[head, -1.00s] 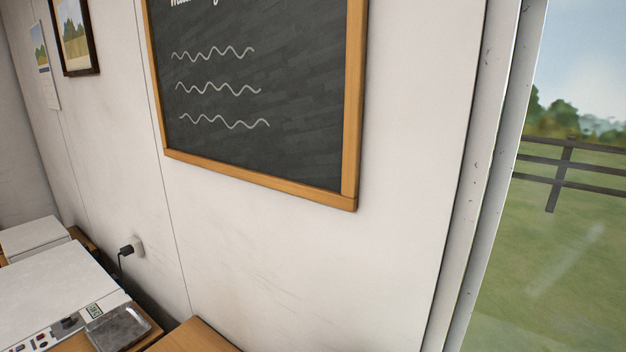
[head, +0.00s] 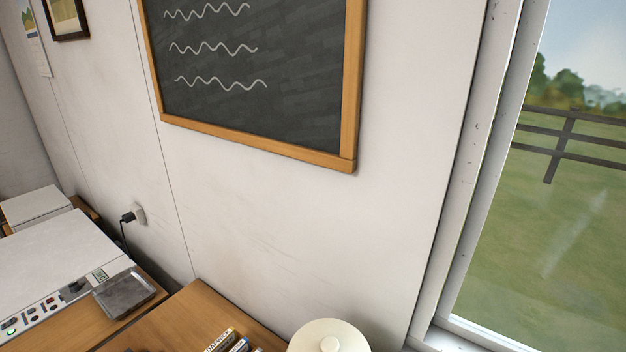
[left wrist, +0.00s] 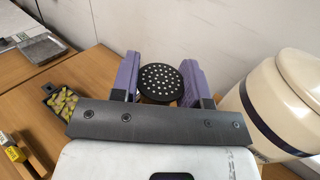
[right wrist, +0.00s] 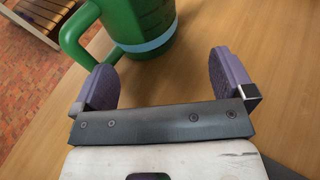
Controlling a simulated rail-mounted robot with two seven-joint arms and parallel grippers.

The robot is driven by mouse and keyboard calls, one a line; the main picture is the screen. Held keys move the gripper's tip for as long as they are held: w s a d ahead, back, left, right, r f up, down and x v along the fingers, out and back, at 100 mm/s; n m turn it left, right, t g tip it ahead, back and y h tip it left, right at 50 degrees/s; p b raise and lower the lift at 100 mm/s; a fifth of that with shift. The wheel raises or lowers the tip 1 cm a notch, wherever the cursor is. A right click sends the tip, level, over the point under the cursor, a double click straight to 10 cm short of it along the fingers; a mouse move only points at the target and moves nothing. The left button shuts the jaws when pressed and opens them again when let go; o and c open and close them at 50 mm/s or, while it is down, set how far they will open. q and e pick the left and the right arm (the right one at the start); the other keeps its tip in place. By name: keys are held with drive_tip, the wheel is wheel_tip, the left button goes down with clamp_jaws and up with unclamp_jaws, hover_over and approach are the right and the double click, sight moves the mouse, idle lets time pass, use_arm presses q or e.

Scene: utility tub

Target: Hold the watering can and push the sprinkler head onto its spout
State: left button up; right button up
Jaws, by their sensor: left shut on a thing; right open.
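In the left wrist view, the sprinkler head (left wrist: 161,80), a round black disc with pale holes, sits between the purple fingers of my left gripper (left wrist: 160,82), which is shut on it. In the right wrist view, the green watering can (right wrist: 145,22), with a light blue band and a loop handle, stands on the wooden table at the top. My right gripper (right wrist: 171,85) is open and empty, just short of the can. The spout is not visible. Neither gripper shows in the head view.
A cream lidded canister (left wrist: 285,105) with a dark band stands right of my left gripper. A dark tray of yellow pieces (left wrist: 62,102) lies to the left. In the head view, batteries (head: 222,340) and a metal tray (head: 124,292) lie near the wall. The table (right wrist: 220,25) beside the can is bare.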

use_arm(q)
drive_tip(key=shift+w+a+r, duration=0.1)
drive_tip(key=shift+a+r, duration=0.05)
drive_tip(key=shift+a, duration=0.05)
use_arm(e)
drive_tip(key=shift+w+d+r, duration=0.1)
drive_tip(key=shift+d+r, duration=0.45)
drive_tip(key=shift+d, duration=0.25)
drive_tip(key=shift+w+d+r, duration=0.1)
drive_tip(key=shift+d+r, duration=0.45)
drive_tip(key=shift+d, duration=0.3)
drive_tip(key=shift+w+d+r, duration=0.1)
drive_tip(key=shift+d+r, duration=0.45)
drive_tip(key=shift+d, duration=0.25)
use_arm(q)
drive_tip(key=shift+r, duration=0.1)
use_arm(e)
drive_tip(key=shift+s+a, duration=0.1)
